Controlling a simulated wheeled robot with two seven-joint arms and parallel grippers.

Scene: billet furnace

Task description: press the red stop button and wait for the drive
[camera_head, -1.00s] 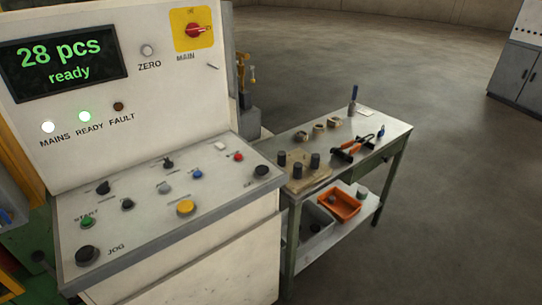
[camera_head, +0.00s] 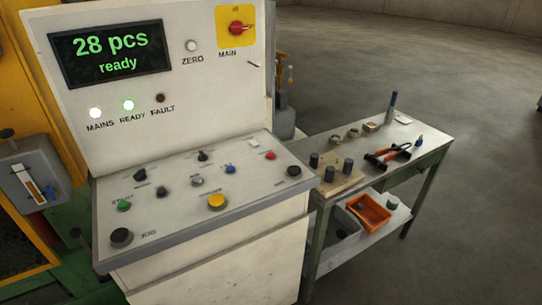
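The control console has a sloped panel (camera_head: 150,217) with several buttons and knobs. A small red button (camera_head: 271,156) sits near the panel's upper right; its label is not readable. A green button (camera_head: 124,206) is at the left, and a yellow button (camera_head: 217,202) is near the front. The display (camera_head: 110,53) reads "28 pcs ready". The MAINS lamp (camera_head: 95,113) and the READY lamp (camera_head: 128,105) are lit; the FAULT lamp (camera_head: 160,98) is dark. Neither of my grippers is in view.
A workbench (camera_head: 425,137) stands right of the console with tools, dark cylinders and an orange bin (camera_head: 369,212) on its lower shelf. A grey box with a lever (camera_head: 35,180) is at the left. Open floor (camera_head: 480,230) lies right of the bench.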

